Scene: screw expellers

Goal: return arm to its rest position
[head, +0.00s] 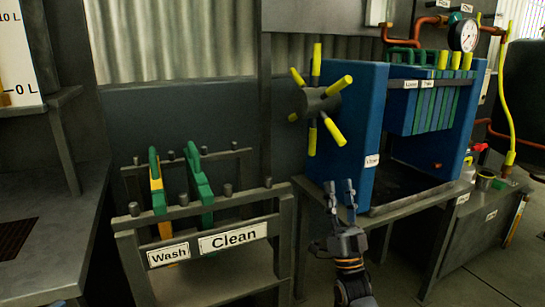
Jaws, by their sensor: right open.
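My right gripper (341,194) is open and empty. It points upward in front of the blue filter press (372,105), near the left front edge of its metal table. Its two fingers stand apart with nothing between them. My arm comes up from the bottom edge, right of centre. My left gripper does not show in the head view.
A rack (215,200) labelled Wash (169,255) and Clean (227,237) stands left of my arm and holds yellow and green plates. The press has a yellow-handled wheel (318,102). A grey bench (40,225) stands far left. Bare floor (480,285) shows at lower right.

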